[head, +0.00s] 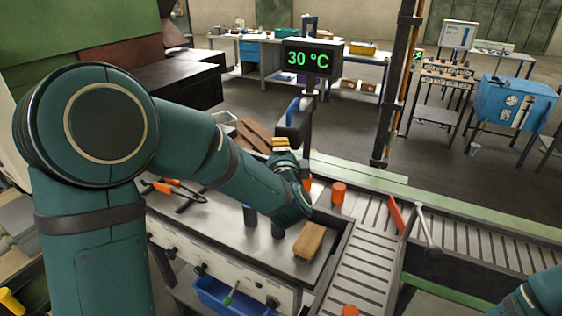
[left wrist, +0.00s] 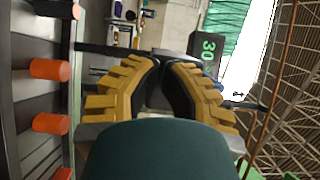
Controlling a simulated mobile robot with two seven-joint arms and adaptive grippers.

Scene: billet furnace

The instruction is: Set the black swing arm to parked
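A black arm-like part (head: 291,131) with a blue patch stands beside the dark post under the 30 °C display (head: 311,58); I take it for the black swing arm. My left gripper (head: 283,147) is at its lower end, with yellow fingers. In the left wrist view the fingers (left wrist: 164,66) converge on dark shapes near the post. I cannot tell whether they grip the part or are only close to it. The display also shows in the left wrist view (left wrist: 207,48). My right gripper is out of view; only a piece of that arm shows at lower right.
A metal bench (head: 225,222) below my left arm holds orange-handled tools and a brown block (head: 309,240). A slatted conveyor (head: 365,262) runs at right, with an orange cylinder (head: 338,193), a red plate (head: 395,214) and a grey lever (head: 428,228). An upright pillar (head: 398,85) stands behind.

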